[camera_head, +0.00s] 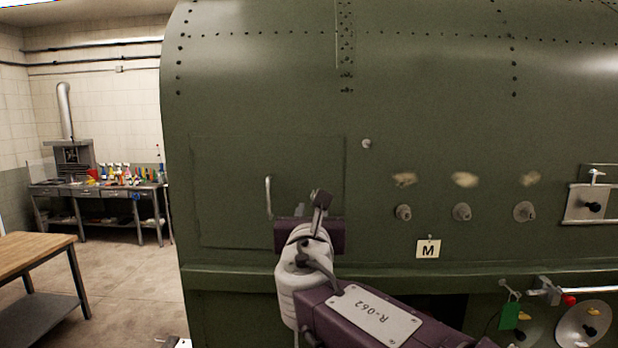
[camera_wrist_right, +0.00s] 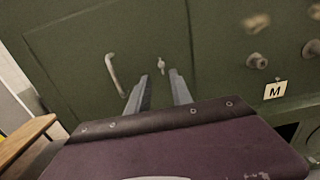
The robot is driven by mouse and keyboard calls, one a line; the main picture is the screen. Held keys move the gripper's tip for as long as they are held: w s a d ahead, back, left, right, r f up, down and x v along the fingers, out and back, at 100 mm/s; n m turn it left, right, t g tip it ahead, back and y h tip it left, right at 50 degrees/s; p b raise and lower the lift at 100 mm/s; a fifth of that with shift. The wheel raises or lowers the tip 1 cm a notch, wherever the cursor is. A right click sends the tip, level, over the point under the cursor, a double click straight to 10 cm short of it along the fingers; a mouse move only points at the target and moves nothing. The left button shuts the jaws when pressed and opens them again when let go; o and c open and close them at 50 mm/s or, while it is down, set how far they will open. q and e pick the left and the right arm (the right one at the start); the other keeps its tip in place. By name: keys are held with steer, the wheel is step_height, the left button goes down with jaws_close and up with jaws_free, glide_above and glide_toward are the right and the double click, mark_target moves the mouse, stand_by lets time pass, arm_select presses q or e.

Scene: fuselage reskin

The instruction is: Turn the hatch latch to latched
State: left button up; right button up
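The hatch (camera_head: 230,165) is a flush green panel on the left part of the fuselage side, with a pale upright bar handle (camera_head: 268,197). The handle also shows in the wrist view (camera_wrist_right: 116,75). The small pale latch (camera_wrist_right: 161,66) is right of the handle, near the hatch's right edge, its lever roughly upright in the wrist view. In the head view my right gripper seems to cover the latch. My right gripper (camera_head: 311,203) points at the panel. In the wrist view its two fingers (camera_wrist_right: 160,78) are apart and empty, with the latch just beyond the gap. My left gripper is not seen.
Right of the hatch are a small round knob (camera_head: 366,143), several grey studs (camera_head: 462,212) and a tag marked M (camera_head: 428,249). A ledge (camera_head: 230,278) runs below the hatch. A wooden table (camera_head: 35,250) stands left, with open floor beside it.

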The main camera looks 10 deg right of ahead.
mark_target(313, 190)
steer(key=p+x, duration=0.3)
steer(key=x, duration=0.6)
steer(key=shift+w+f+p, duration=0.35)
steer(key=shift+s+d, duration=0.1)
steer(key=shift+s, duration=0.05)
jaws_close()
